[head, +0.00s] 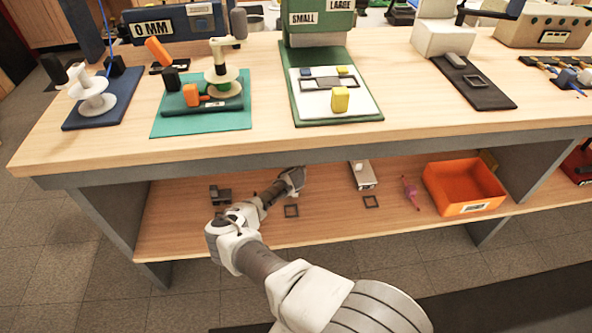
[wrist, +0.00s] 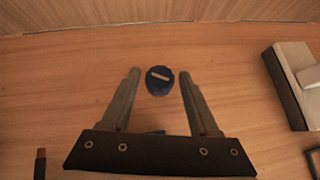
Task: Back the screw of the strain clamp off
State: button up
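My gripper (head: 293,180) reaches in over the lower shelf in the head view. In the wrist view my gripper (wrist: 159,72) is open, its two fingers apart. A round dark blue knob (wrist: 158,86) with a pale bar across its top shows between the fingertips, with a gap on both sides. I take it for the screw of the strain clamp, but no label shows. A small dark piece (wrist: 154,132) shows below it, mostly hidden by the gripper's palm. Whether the knob is level with the fingertips I cannot tell. In the head view my arm hides it.
A pale-topped dark block (wrist: 292,84) stands to the right; it also shows in the head view (head: 363,175). Square frames (head: 291,211) (head: 371,201), a dark bracket (head: 220,195) and an orange bin (head: 464,187) are on the shelf. The tabletop edge (head: 300,160) overhangs.

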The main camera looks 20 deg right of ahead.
jog(key=shift+r, duration=0.1)
jog(key=shift+p+v, duration=1.35)
jog(key=shift+v, duration=0.5)
jog(key=shift+s+a+r+p, duration=0.25)
jog(key=shift+s+r+p, duration=0.05)
jog(key=shift+s, duration=0.2)
